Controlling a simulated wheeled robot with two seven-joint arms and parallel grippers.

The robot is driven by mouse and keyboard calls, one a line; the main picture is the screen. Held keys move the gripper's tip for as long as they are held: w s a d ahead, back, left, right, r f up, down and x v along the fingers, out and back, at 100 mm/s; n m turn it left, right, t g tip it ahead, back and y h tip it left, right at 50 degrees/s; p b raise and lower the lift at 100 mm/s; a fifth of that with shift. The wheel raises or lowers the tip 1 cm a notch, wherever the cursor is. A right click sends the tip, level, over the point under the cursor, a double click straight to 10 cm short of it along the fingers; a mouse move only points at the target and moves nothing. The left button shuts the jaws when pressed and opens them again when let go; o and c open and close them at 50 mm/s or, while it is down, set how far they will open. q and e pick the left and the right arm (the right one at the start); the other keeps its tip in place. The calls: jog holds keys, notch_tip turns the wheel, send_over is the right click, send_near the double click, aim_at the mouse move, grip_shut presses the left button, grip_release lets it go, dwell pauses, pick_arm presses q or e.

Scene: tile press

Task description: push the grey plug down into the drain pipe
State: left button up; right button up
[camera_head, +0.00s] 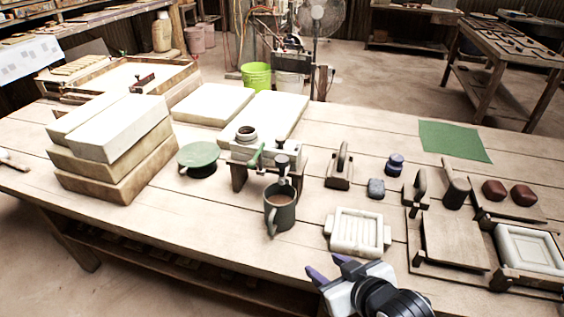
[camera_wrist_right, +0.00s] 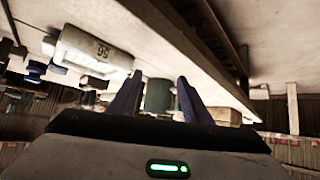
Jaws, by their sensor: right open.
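A pale fitting on a dark wooden stand (camera_head: 240,176) has a round grey collar (camera_head: 246,133), a green lever (camera_head: 256,158) and a dark-topped upright piece (camera_head: 282,163). I cannot tell for sure which part is the drain pipe or the grey plug. My right gripper (camera_head: 329,267) is open and empty near the front table edge, right of and nearer than the mug. In the right wrist view its two purple fingers (camera_wrist_right: 158,82) are apart, with the dark mug (camera_wrist_right: 158,97) beyond them, not held. My left gripper is not in view.
The mug (camera_head: 281,212) stands in front of the fitting. A green disc (camera_head: 199,155) and stacked blocks (camera_head: 112,172) are left. Stamps, a blue knob (camera_head: 395,163) and wooden frames fill the right.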

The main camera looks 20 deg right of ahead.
jog(key=w+r+t, duration=0.3)
jog(key=w+r, duration=0.2)
jog(key=w, duration=0.2)
jog(key=t+y, duration=0.3)
jog(key=t, duration=0.1)
send_near(285, 163)
jog(key=x, duration=0.2)
jog(key=shift+n, duration=0.3)
jog(key=x, duration=0.9)
jog(key=shift+w, duration=0.3)
jog(key=shift+c, duration=0.4)
